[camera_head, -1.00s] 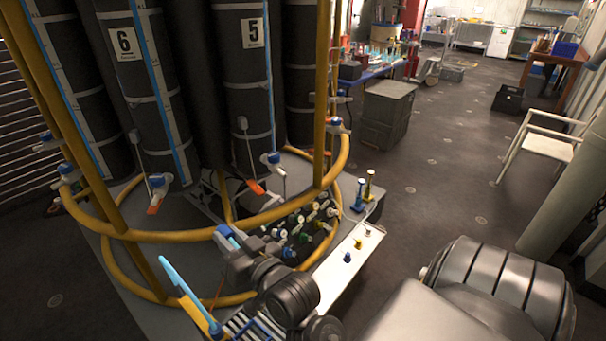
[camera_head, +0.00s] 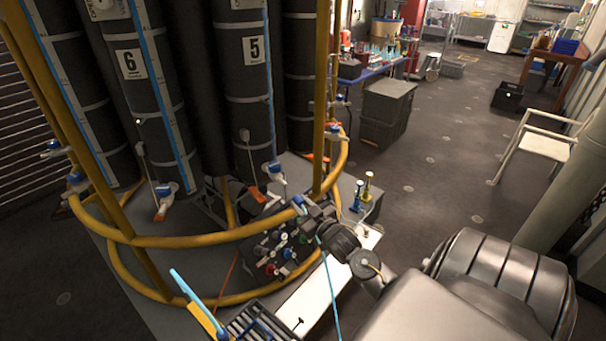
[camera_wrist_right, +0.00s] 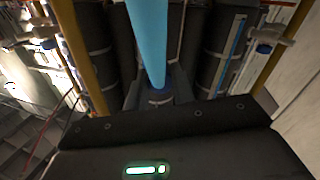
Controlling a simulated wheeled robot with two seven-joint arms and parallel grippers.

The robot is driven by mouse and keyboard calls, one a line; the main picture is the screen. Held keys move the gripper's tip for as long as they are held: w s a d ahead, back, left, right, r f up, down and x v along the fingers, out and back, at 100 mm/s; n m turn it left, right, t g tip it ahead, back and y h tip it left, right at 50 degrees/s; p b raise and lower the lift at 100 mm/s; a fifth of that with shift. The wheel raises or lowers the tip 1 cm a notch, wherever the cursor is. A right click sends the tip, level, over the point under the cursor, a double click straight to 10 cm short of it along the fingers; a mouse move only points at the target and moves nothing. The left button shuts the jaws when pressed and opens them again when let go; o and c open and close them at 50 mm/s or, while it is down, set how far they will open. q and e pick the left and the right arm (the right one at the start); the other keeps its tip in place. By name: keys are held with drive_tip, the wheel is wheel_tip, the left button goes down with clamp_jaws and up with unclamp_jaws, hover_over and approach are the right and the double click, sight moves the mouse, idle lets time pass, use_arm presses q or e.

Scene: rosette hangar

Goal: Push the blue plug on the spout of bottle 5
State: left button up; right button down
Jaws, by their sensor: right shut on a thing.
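Bottle 5 (camera_head: 245,105) is a tall dark cylinder with a white label "5". Its white and blue spout (camera_head: 275,172) is low on its right side, with an orange piece (camera_head: 257,194) to the left. My right gripper (camera_head: 300,205) is just below and right of this spout, apart from it in the picture. It is shut on a small blue piece (camera_head: 297,200), seemingly the blue plug; the fingers hide much of it. In the right wrist view the fingers (camera_wrist_right: 158,97) close around it, partly behind a light blue strip (camera_wrist_right: 149,40). My left gripper is not in view.
A yellow ring rail (camera_head: 200,240) and yellow posts (camera_head: 320,100) surround the bottles. A black block of coloured valves (camera_head: 285,243) lies under my right gripper. A white board (camera_head: 318,302) is in front. Yellow and blue fittings (camera_head: 367,184) stand to the right.

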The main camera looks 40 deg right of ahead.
sight(286, 186)
drive_tip(key=shift+d, duration=0.4)
drive_tip(key=shift+w+d+b, duration=0.15)
drive_tip(key=shift+w+b, duration=0.4)
drive_tip(key=shift+w, duration=0.35)
drive_tip(key=shift+w+d+b, duration=0.15)
drive_tip(key=shift+w+b, duration=0.35)
drive_tip(key=shift+w, duration=0.5)
drive_tip(key=shift+w+d+b, duration=0.15)
drive_tip(key=shift+w+b, duration=0.3)
drive_tip(key=shift+w, duration=0.5)
drive_tip(key=shift+r+p, duration=0.1)
drive_tip(key=shift+p, duration=0.6)
drive_tip(key=shift+w, duration=0.4)
idle(0.6)
drive_tip(key=c, duration=1.1)
unclamp_jaws()
drive_tip(key=shift+d, duration=0.1)
